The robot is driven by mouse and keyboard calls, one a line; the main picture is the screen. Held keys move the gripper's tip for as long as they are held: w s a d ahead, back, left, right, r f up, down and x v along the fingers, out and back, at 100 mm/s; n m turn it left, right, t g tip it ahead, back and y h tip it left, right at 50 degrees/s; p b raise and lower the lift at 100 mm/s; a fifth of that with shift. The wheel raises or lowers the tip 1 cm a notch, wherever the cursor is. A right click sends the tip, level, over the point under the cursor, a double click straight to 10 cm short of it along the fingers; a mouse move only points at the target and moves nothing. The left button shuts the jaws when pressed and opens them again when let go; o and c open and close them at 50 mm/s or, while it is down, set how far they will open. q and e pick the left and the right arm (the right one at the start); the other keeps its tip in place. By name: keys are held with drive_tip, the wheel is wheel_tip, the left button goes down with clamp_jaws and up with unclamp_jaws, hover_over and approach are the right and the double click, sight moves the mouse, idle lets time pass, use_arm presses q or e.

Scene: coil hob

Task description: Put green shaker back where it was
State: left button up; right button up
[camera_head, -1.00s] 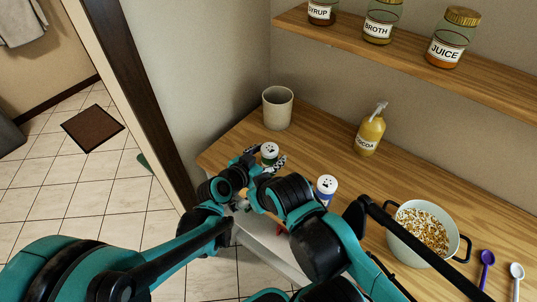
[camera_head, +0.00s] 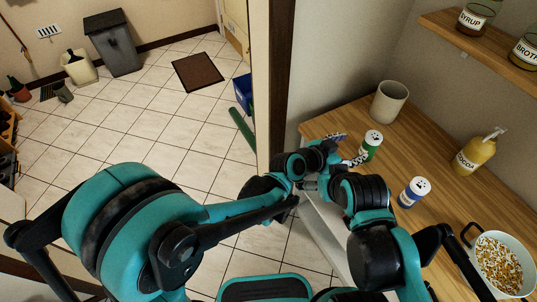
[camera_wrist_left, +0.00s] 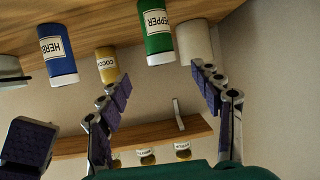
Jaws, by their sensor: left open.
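The green shaker (camera_head: 369,150), with a white top, stands upright on the wooden counter near its left end. It shows in the left wrist view too, upside down, with a PEPPER label (camera_wrist_left: 158,35). My left gripper (camera_head: 346,149) is open and empty, just left of the shaker in the head view. In the left wrist view its fingers (camera_wrist_left: 161,75) are spread, with the shaker beyond their tips and apart from them. A purple-padded finger at the lower left there seems to belong to my right gripper (camera_wrist_left: 28,145), whose opening I cannot make out.
A beige cup (camera_head: 389,102) stands behind the shaker. A blue shaker (camera_head: 411,194), a yellow COCOA bottle (camera_head: 474,153) and a pot (camera_head: 499,263) stand to the right. A shelf (camera_head: 485,45) with jars hangs above. A door frame (camera_head: 272,85) borders the counter's left side.

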use_arm(q)
drive_tip(key=w+a+r+n+t+y, duration=0.1)
drive_tip(key=a+r+n+y, duration=0.15)
drive_tip(key=a, duration=0.85)
drive_tip(key=a+r+n+t+y, duration=0.1)
drive_tip(key=a+n+y, duration=0.2)
drive_tip(key=a, duration=0.7)
drive_tip(key=s+a+f+n+y, duration=0.1)
drive_tip(key=s+a+n+y, duration=0.1)
drive_tip(key=a, duration=0.6)
drive_tip(key=s+a+f+n+g+y, duration=0.1)
drive_tip(key=s+a+n+y, duration=0.1)
drive_tip(key=s+a, duration=0.3)
drive_tip(key=s+a+f+n+y, duration=0.1)
drive_tip(key=s+a+n+y, duration=0.1)
drive_tip(key=a, duration=0.9)
drive_tip(key=shift+s+a+n, duration=0.25)
drive_tip(key=shift+s+n, duration=0.2)
drive_tip(key=shift+s, duration=0.6)
